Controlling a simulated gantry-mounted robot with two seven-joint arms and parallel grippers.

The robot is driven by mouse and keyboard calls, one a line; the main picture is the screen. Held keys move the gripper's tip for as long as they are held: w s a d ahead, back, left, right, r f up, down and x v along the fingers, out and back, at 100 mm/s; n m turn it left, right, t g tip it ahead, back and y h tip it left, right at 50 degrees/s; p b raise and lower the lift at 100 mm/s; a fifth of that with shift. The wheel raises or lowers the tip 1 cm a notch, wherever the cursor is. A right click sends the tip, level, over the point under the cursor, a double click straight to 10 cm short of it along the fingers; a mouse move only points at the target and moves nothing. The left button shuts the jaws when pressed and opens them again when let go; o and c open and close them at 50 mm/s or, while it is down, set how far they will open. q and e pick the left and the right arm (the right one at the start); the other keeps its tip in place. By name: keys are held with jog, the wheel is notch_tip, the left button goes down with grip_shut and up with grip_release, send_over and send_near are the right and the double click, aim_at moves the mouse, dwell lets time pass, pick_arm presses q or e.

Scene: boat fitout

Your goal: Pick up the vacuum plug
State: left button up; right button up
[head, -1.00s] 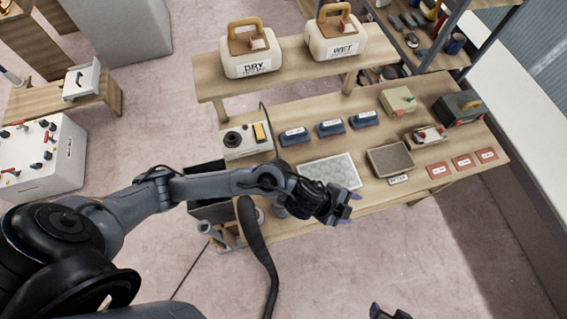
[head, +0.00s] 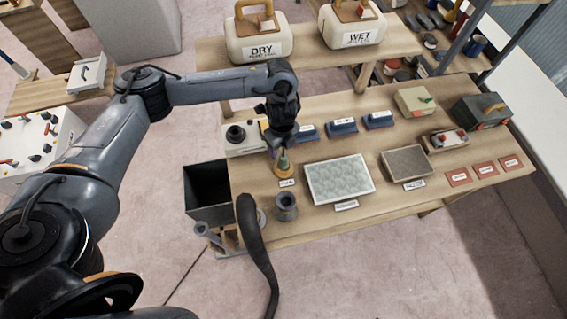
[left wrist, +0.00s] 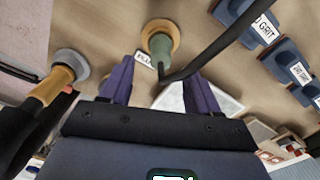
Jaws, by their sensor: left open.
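The vacuum plug (head: 283,165) stands upright on the workbench, a greenish-grey body in a round tan base. In the left wrist view the plug (left wrist: 160,45) is at the top middle, with a black cable running from its top. A small label, partly hidden, lies beside it. My left gripper (head: 283,147) hangs over the plug, pointing down. In the left wrist view its two purple fingers (left wrist: 159,85) are spread and empty, with the plug just beyond the gap between them. My right gripper is not in view.
Blue sanding blocks (head: 342,127) stand right of my left gripper. A pale textured panel (head: 340,180) and a grey cup-like fitting (head: 286,208) are close by. A dark bin (head: 206,190) is at the bench's left end. The DRY container (head: 258,42) is on the raised shelf behind.

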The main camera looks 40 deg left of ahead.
aim_at(283, 160)
pick_arm(q)
jog(key=shift+d+f+b, duration=0.15)
jog(key=shift+f+b, duration=0.55)
jog(key=shift+f, duration=1.4)
jog(key=shift+d+f, duration=0.15)
jog(key=shift+f, duration=1.85)
jog(key=c, duration=0.6)
grip_shut()
